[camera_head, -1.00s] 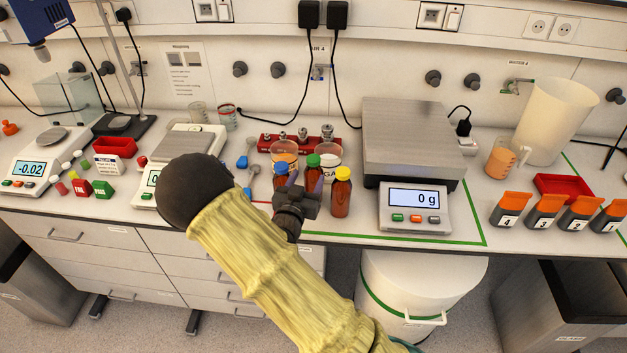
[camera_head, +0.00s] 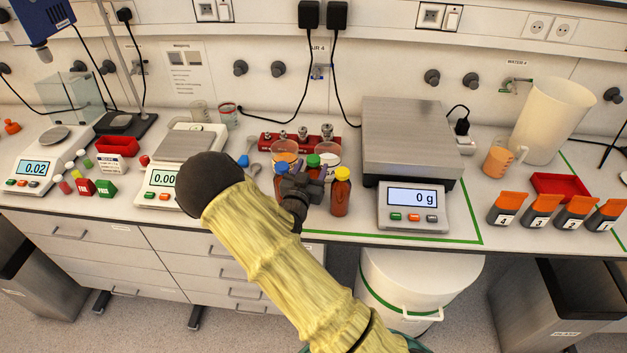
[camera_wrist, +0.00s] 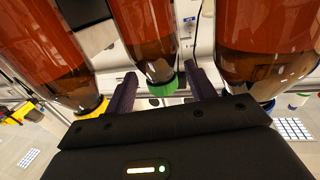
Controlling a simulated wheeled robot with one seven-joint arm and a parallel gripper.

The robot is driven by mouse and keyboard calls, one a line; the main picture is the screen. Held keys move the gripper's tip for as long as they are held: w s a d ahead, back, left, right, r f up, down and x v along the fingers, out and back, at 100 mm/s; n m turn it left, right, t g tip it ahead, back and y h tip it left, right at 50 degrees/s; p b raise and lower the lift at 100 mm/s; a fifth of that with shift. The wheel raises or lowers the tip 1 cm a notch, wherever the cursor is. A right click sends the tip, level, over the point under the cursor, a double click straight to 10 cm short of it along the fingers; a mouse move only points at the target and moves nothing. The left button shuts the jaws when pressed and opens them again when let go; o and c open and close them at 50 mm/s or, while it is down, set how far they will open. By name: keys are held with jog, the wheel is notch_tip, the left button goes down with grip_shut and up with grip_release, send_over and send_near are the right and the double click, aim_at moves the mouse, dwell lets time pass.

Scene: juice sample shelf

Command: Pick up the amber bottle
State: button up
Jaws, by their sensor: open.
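Three amber bottles stand in a group near the bench's front edge: one with a blue cap (camera_head: 280,179), one with a green cap (camera_head: 313,161) and one with a yellow cap (camera_head: 341,197). In the wrist view, which looks upside down, the green-capped bottle (camera_wrist: 145,35) is in the middle, its cap between the two finger ends. The yellow-capped bottle (camera_wrist: 55,60) is at the left and another amber bottle (camera_wrist: 268,60) at the right. My gripper (camera_head: 314,186) is open in front of the green-capped bottle, partly hiding it. Contact cannot be told.
A large balance (camera_head: 413,202) stands close right of the bottles. Behind them are a red weight block (camera_head: 268,141) and beakers. A smaller balance (camera_head: 170,195) is to the left. Black orange-lidded containers (camera_head: 506,209) and a red tray (camera_head: 560,186) are at the right.

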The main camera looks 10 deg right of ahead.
grip_shut()
jog(key=shift+r, duration=0.15)
notch_tip(320, 180, up, 10)
jog(key=b, duration=0.2)
dwell(0.5)
dwell(0.4)
